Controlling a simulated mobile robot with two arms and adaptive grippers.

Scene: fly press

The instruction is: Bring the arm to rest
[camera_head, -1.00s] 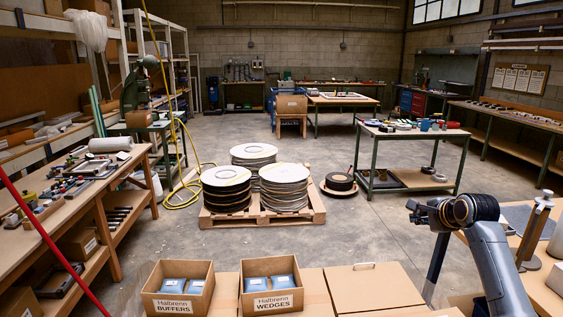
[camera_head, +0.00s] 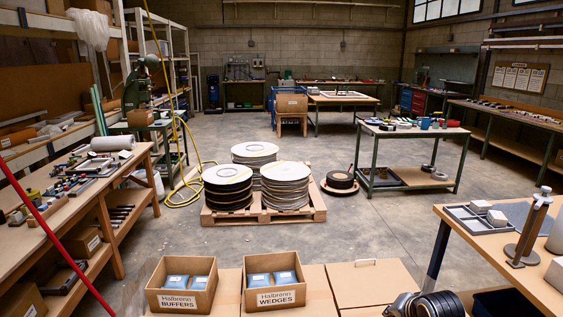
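Part of my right arm, a grey joint with black rings, shows low at the bottom edge, right of centre, in front of the closed cardboard box (camera_head: 375,283). No fingers show there, so my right gripper is out of view. My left arm and gripper are not in view. On the right table (camera_head: 490,248) a grey tray (camera_head: 462,219) holds pale blocks (camera_head: 496,217). A dark metal stand (camera_head: 528,232) with a light knob stands near them.
Two open cartons, labelled BUFFERS (camera_head: 180,301) and WEDGES (camera_head: 275,297), hold blue packets at the front. A pallet (camera_head: 312,213) with stacked discs stands mid-floor. A cluttered bench (camera_head: 92,195) and a slanting red bar (camera_head: 48,232) are at left. Floor between is open.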

